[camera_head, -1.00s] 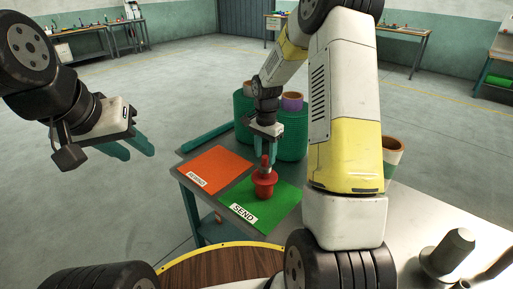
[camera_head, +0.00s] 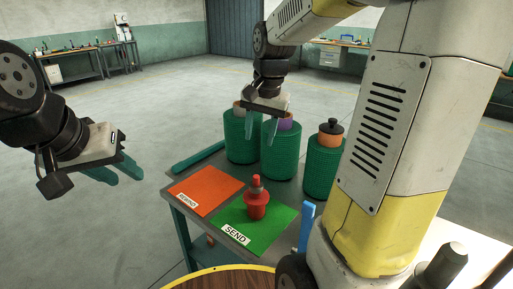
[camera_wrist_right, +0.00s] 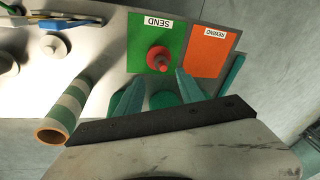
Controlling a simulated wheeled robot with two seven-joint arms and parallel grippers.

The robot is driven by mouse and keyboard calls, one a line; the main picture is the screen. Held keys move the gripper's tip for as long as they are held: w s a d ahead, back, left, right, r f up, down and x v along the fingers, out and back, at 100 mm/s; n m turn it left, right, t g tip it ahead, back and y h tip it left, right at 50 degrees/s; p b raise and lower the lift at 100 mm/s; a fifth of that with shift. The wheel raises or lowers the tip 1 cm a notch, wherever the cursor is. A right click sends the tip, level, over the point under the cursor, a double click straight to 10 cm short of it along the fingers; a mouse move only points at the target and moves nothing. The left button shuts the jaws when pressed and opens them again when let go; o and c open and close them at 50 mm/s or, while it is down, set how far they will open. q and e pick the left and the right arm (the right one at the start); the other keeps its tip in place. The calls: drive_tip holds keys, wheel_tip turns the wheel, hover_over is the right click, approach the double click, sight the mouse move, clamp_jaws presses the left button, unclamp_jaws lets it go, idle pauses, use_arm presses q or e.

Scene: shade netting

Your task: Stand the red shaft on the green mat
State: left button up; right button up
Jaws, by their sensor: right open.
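The red shaft (camera_head: 257,203) stands upright on the green mat (camera_head: 281,224), which is labelled SEND. The wrist view shows the shaft (camera_wrist_right: 158,59) from above, on the mat (camera_wrist_right: 140,38). My right gripper (camera_head: 262,134) is open and empty, above and behind the shaft and apart from it; its two teal fingers (camera_wrist_right: 158,86) are spread in the wrist view. My left gripper (camera_head: 123,176) is off the table at the left, its teal fingers apart and empty.
An orange mat labelled REWIND (camera_head: 207,188) lies left of the green one. Several green netting rolls (camera_head: 282,152) stand at the back of the table. A striped green and white roll (camera_wrist_right: 66,112) lies at the left in the wrist view. Grey cylinders (camera_head: 443,266) stand at the right.

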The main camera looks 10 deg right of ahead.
drive_tip(key=s+a+r+n+t, duration=0.1)
drive_tip(key=s+n+t, duration=0.1)
drive_tip(key=s, duration=0.6)
drive_tip(key=s+a+r+n+t+y, duration=0.1)
drive_tip(key=s+n, duration=0.3)
drive_tip(key=s, duration=0.4)
drive_tip(key=shift+r+n+t, duration=0.3)
drive_tip(key=shift+r+t, duration=0.1)
drive_tip(key=shift+r, duration=0.35)
drive_tip(key=shift+c, duration=0.3)
